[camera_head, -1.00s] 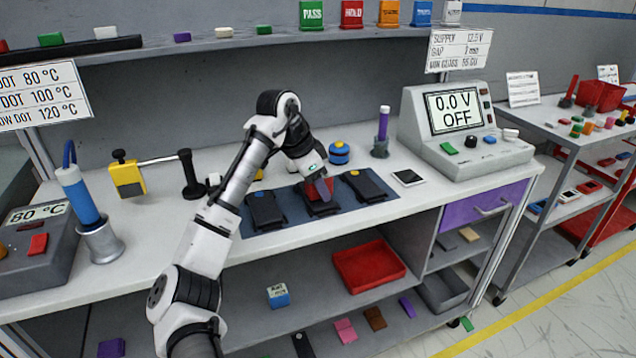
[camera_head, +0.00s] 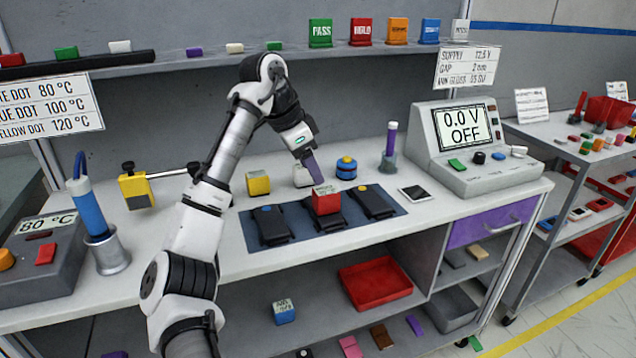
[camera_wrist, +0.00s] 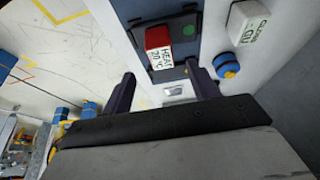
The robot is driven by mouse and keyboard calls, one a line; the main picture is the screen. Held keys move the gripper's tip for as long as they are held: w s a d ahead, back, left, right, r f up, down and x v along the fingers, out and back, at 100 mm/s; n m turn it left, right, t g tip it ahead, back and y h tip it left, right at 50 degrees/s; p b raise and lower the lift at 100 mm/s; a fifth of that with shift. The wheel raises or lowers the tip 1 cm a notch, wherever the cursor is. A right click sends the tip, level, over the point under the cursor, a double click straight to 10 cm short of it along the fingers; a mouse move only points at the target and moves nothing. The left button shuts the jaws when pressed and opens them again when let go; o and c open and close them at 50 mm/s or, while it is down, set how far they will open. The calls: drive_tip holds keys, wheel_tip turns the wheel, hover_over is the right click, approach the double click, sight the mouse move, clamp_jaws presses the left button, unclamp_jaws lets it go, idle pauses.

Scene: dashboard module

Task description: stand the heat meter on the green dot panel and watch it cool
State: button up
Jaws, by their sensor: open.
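The heat meter (camera_head: 326,201) is a small red block with a white label. It stands upright on the middle dark panel (camera_head: 322,220), between a blue-dot panel (camera_head: 270,227) and a yellow-dot panel (camera_head: 373,202). In the wrist view the heat meter (camera_wrist: 158,45) has a label reading HEAT and what looks like 20 °C, small and hard to read. A green dot (camera_wrist: 189,31) shows beside it on the middle panel.
Behind the mat stand a yellow block (camera_head: 258,183), a white block (camera_head: 302,176) and a blue round piece with a yellow top (camera_head: 346,168). A purple stick in a holder (camera_head: 389,148) and a meter box reading 0.0 V OFF (camera_head: 463,123) are to the right.

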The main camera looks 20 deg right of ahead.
drive_tip(key=shift+v, duration=1)
